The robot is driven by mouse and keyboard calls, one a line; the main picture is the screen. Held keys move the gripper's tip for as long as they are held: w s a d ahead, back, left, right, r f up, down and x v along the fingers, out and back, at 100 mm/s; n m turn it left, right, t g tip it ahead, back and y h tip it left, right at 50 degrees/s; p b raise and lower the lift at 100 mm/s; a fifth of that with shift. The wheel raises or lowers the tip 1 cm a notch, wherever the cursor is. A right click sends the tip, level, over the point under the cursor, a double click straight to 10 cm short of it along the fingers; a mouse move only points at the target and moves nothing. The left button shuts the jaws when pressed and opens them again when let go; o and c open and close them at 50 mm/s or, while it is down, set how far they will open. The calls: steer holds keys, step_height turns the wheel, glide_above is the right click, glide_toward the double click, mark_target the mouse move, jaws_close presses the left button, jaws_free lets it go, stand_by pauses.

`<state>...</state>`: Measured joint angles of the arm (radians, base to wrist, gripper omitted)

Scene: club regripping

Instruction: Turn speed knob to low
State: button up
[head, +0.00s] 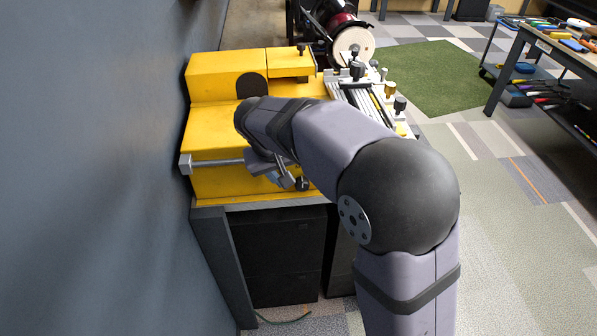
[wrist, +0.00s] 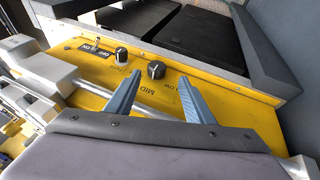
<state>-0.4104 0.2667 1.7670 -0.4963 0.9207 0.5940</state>
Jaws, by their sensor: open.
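In the wrist view, a dark round knob with a pale top (wrist: 156,70) sits on the yellow machine panel (wrist: 215,95), close to the printed words MID and LOW. Its pointer direction is too small to tell. My gripper (wrist: 160,79) is open, with its two blue-grey fingers apart. The knob shows between and just beyond the fingertips; I cannot tell how deep the gap is. In the head view the yellow machine (head: 225,180) stands against the wall, and my arm hides much of its front and most of the gripper.
A second knob (wrist: 121,54) and an ON/OFF switch (wrist: 97,50) sit farther left on the panel. A metal rod (head: 215,162) runs along the machine front. A clamp fixture (head: 365,92) stands at its right. A tool cart (head: 545,65) is far right, with clear floor between.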

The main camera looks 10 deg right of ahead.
mark_target(302, 181)
steer(key=d+y+p, duration=0.1)
steer(key=p, duration=0.1)
steer(key=d+r+y+p, duration=0.1)
steer(key=p, duration=0.2)
steer(key=shift+d+m, duration=0.15)
steer(key=shift+m, duration=0.25)
steer(key=shift+p+x, duration=0.85)
steer(key=shift+x, duration=2.85)
steer(key=shift+w, duration=0.1)
steer(key=c, duration=1)
